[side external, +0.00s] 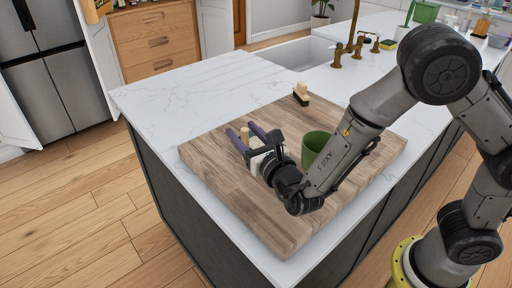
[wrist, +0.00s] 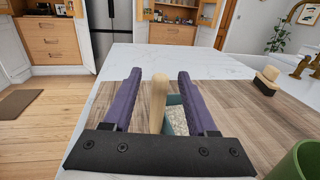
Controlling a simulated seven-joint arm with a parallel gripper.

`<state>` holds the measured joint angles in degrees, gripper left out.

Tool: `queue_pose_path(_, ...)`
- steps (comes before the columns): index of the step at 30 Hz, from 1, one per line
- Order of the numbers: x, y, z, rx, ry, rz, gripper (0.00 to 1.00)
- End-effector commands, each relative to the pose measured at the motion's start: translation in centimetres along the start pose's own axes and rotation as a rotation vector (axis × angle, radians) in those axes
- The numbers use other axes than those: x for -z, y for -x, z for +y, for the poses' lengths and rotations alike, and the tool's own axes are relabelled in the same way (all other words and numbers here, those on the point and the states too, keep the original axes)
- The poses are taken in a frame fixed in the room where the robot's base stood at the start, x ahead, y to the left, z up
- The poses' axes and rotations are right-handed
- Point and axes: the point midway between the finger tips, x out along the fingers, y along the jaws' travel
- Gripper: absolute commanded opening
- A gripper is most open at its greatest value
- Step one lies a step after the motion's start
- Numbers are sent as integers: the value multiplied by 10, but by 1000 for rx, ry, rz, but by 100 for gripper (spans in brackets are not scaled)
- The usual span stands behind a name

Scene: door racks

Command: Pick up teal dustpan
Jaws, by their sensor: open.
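The teal dustpan (wrist: 171,101) shows only partly in the wrist view, as a teal edge around a pale speckled patch (wrist: 180,127) between my fingers. A light wooden handle (wrist: 157,102), which seems to belong to it, rises between the fingers with a gap on each side. In the side external view the handle (side external: 245,135) also shows between the purple fingers, and most of the pan is hidden behind my wrist. My gripper (side external: 240,130) is open, with one finger on either side of the handle; it also shows in the wrist view (wrist: 158,77).
A wooden board (side external: 215,178) lies on the white marble counter (side external: 150,103). A green cup (side external: 314,146) stands close beside my wrist. A wooden brush with dark bristles (side external: 301,94) stands near the board's far edge. A sink (side external: 297,53) lies beyond. The board's front left is clear.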

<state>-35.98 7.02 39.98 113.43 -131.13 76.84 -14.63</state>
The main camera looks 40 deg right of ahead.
Motion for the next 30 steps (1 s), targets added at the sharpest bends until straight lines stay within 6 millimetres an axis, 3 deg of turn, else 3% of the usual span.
queue_pose_path(5, 0, 0, 0, 0, 0, 0, 58)
queue_pose_path(15, 0, 0, 0, 0, 0, 0, 0)
queue_pose_path(30, 0, 0, 0, 0, 0, 0, 0)
